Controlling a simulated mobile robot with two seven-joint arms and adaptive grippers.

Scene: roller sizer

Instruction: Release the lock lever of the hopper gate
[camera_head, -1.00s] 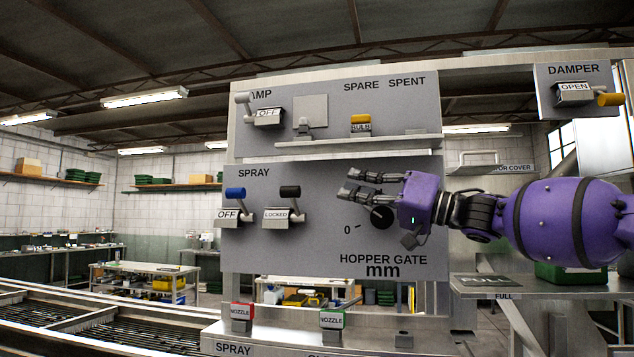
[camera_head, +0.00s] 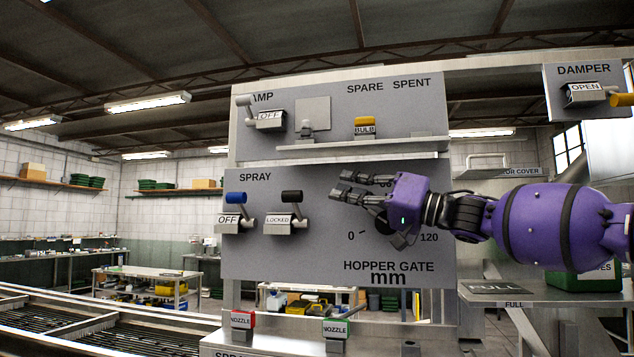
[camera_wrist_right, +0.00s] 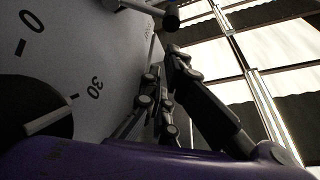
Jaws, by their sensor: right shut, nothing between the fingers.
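The lock lever (camera_head: 291,197) has a black handle and stands up from its mount on the grey panel. The plate under it (camera_head: 278,219) reads LOCKED. My right gripper (camera_head: 337,184) is shut and empty, just right of the lever and apart from it, pointing left. It hides part of the hopper gate dial (camera_head: 379,217). In the right wrist view, the gripper fingers (camera_wrist_right: 160,105) run up along the panel. A black handle end (camera_wrist_right: 171,18), probably the lever's, shows beyond them. The dial's dark knob (camera_wrist_right: 45,118) is at left. My left gripper is not in view.
The spray lever (camera_head: 236,198) with a blue handle, reading OFF, is left of the lock lever. A shelf ledge (camera_head: 360,145) with a yellow bulb (camera_head: 365,122) juts out above.

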